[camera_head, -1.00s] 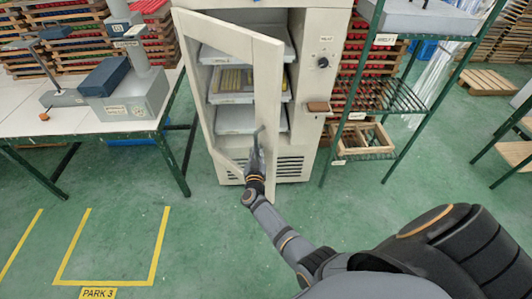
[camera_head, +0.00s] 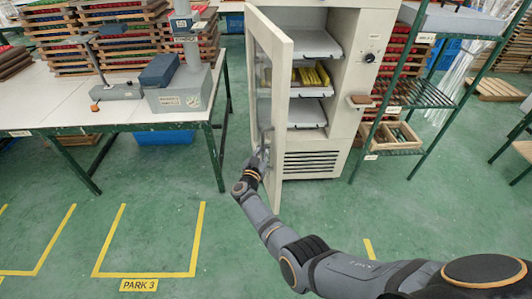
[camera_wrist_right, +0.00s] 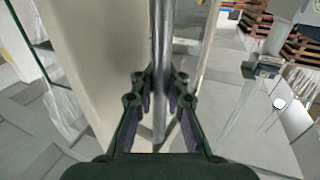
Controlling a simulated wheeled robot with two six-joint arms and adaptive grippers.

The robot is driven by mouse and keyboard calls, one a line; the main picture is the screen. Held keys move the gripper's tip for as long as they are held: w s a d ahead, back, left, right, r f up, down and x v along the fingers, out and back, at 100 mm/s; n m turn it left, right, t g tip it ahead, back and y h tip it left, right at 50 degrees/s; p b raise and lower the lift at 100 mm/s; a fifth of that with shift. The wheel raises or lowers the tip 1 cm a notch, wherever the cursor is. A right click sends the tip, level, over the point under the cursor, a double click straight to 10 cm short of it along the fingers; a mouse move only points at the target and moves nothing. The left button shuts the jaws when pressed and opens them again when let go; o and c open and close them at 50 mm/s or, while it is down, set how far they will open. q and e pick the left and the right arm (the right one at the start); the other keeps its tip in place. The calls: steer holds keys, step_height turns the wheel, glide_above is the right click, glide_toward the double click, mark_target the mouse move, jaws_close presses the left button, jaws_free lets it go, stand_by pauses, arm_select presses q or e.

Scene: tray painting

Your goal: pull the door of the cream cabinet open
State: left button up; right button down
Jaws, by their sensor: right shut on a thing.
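The cream cabinet (camera_head: 340,100) stands at the centre of the head view. Its framed glass door (camera_head: 284,110) is swung wide open toward me, hinged on the left, and shows nearly edge-on. Inside are white shelves, the middle one holding yellow items (camera_head: 310,77). My right gripper (camera_head: 262,150) is at the door's outer face, low down. In the right wrist view the gripper (camera_wrist_right: 160,105) has its fingers on both sides of a vertical metal bar handle (camera_wrist_right: 161,60), shut on it. My left gripper is not in view.
A white table (camera_head: 60,110) with grey devices stands left of the cabinet, close to the door. A green wire rack (camera_head: 405,95) stands on the right. A small wooden box (camera_head: 390,135) is on its lower shelf. The green floor in front is clear, with yellow markings.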

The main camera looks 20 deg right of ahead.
steer(key=shift+s+a+f, duration=0.15)
steer(key=shift+a+f, duration=0.3)
steer(key=shift+d, duration=0.1)
steer(key=c, duration=1.7)
jaws_free()
steer(key=o, duration=0.4)
steer(key=shift+s+r, duration=0.15)
steer(key=shift+r, duration=0.2)
steer(key=shift+c, duration=0.2)
steer(key=shift+r, duration=0.1)
